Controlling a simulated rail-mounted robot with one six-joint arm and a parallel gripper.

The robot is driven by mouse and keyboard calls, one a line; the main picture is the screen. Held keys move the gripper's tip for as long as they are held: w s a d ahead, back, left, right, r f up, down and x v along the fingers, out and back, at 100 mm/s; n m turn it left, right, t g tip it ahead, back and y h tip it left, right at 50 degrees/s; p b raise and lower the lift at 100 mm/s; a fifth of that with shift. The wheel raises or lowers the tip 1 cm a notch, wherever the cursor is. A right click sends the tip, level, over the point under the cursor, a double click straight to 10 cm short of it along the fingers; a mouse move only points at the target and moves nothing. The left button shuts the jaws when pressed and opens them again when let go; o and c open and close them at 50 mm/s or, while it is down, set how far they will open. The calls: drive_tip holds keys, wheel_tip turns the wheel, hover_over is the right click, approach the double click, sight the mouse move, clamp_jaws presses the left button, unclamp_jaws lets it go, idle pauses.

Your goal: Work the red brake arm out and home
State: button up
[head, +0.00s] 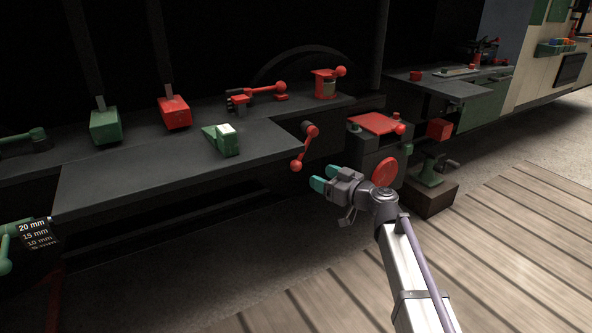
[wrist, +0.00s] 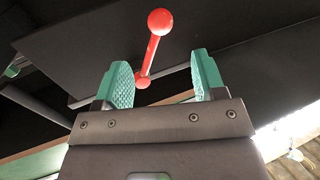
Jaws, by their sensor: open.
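A red arm with a ball at each end (head: 303,150) hangs at the front edge of the dark bench, its lower ball out to the left. My gripper (head: 325,177) is open, its teal fingertips pointing towards this arm from the lower right, apart from it in the head view. In the wrist view the red arm (wrist: 152,54) shows between and beyond the open fingers (wrist: 162,72). Its larger ball stands above the fingertips and its smaller ball sits low between the fingers. I cannot tell the remaining distance, and no grip on it shows.
A red-topped box (head: 375,124) with a round red disc (head: 384,172) stands right beside my gripper. A green vice-like tool (head: 430,172) is on a block further right. Red and green blocks and another red lever (head: 262,90) lie on the bench. Floor in front is clear.

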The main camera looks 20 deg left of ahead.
sight(301, 167)
drive_tip(key=x, duration=1)
drive_tip(key=shift+a, duration=0.25)
drive_tip(key=shift+c, duration=0.2)
drive_tip(key=shift+f, duration=0.1)
clamp_jaws()
